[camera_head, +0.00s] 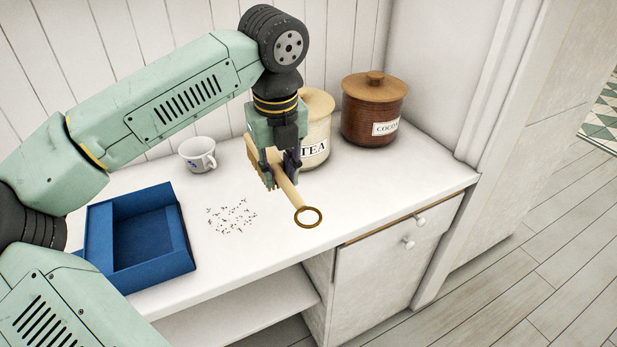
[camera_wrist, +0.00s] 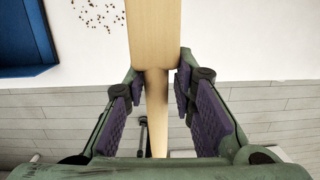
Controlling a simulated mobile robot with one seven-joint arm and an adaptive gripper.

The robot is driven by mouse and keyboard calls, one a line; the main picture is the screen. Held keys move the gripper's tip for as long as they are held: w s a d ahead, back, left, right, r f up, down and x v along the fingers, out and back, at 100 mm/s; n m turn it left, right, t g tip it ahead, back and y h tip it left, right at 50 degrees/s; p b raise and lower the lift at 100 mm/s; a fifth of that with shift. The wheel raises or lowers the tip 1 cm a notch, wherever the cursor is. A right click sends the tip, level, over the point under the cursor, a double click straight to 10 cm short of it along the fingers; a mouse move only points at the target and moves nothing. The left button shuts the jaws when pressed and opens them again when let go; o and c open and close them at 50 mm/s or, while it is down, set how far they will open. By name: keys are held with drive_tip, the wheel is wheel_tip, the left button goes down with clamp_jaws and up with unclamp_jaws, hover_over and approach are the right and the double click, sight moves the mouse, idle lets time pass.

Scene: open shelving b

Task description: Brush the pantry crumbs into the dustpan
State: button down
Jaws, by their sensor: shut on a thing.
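My gripper (camera_head: 279,163) is shut on the wooden brush (camera_head: 285,187), around its handle. A brass ring hangs at the handle's end, and the bristles show at the brush's left side. In the wrist view the gripper (camera_wrist: 157,85) has a finger on each side of the brush (camera_wrist: 153,35). The crumbs (camera_head: 231,216) lie scattered on the white counter, left of the brush; they also show in the wrist view (camera_wrist: 98,14). The blue dustpan (camera_head: 183,262) sits left of the crumbs, its inside empty where visible. Whether the bristles touch the counter is unclear.
A white cup (camera_head: 198,154) stands behind the crumbs. The tea canister (camera_head: 317,120) stands just behind my gripper, with the cocoa canister (camera_head: 374,112) to its right. The counter (camera_head: 390,178) is clear at the right; its front edge drops to a drawer (camera_head: 385,255) and an open shelf.

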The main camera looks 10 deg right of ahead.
wheel_tip(320, 180, down, 10)
drive_tip(key=b, duration=0.6)
drive_tip(key=shift+r, duration=0.15)
idle(0.7)
drive_tip(key=shift+a, duration=0.1)
drive_tip(key=shift+s+a+b, duration=0.4)
drive_tip(key=shift+a, duration=0.85)
drive_tip(key=shift+s+a+b, duration=0.4)
drive_tip(key=shift+s+a, duration=0.05)
drive_tip(key=shift+a, duration=0.8)
drive_tip(key=shift+s+a+b, duration=0.4)
drive_tip(key=shift+a, duration=0.95)
drive_tip(key=shift+s+a+b, duration=0.3)
drive_tip(key=shift+s+a, duration=0.05)
drive_tip(key=shift+a, duration=0.75)
drive_tip(key=shift+s+a+b, duration=0.25)
drive_tip(key=shift+s+a, duration=0.1)
drive_tip(key=shift+a, duration=0.8)
drive_tip(key=shift+s+a+b, duration=0.3)
drive_tip(key=shift+s+a, duration=0.05)
drive_tip(key=shift+a, duration=0.75)
drive_tip(key=shift+s+a, duration=0.15)
drive_tip(key=shift+a, duration=0.25)
drive_tip(key=shift+b, duration=0.4)
